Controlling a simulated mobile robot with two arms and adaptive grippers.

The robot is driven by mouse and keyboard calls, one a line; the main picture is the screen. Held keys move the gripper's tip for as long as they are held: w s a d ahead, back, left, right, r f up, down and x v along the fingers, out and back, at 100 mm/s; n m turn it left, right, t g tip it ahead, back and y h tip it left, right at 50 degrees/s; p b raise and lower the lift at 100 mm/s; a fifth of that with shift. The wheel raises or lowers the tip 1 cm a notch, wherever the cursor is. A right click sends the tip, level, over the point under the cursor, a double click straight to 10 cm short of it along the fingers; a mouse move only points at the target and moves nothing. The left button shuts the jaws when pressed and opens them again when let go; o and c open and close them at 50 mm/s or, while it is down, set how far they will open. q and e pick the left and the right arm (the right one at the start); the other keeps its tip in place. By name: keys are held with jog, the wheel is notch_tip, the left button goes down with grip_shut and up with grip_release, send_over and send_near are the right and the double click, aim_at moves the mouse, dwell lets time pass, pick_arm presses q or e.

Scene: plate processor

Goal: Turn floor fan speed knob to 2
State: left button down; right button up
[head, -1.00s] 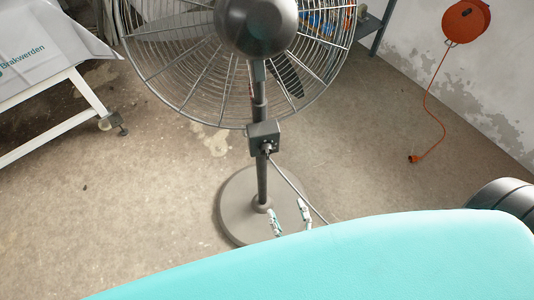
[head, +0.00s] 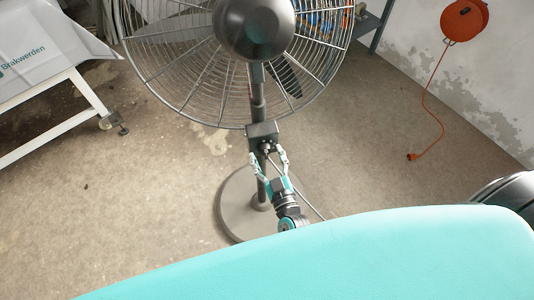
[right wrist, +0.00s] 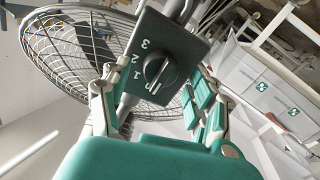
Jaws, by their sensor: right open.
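The floor fan (head: 255,30) stands on a round grey base (head: 236,222), with a dark control box (head: 263,131) on its pole. In the right wrist view the box (right wrist: 187,50) carries a round speed knob (right wrist: 160,70) beside the marks 1, 2 and 3. My right gripper (head: 269,157) is open just below the box. In the right wrist view its fingers (right wrist: 155,88) stand apart on either side of the knob, with no clear contact. My left gripper is out of view.
A cable hangs from the box to the floor. A white-framed table (head: 62,112) stands at the left, and an orange cable reel (head: 464,20) hangs on the right wall. The floor around the fan base is mostly clear.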

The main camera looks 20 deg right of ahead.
jog(key=shift+w, duration=0.35)
jog(key=c, duration=1.1)
jog(key=shift+c, duration=0.2)
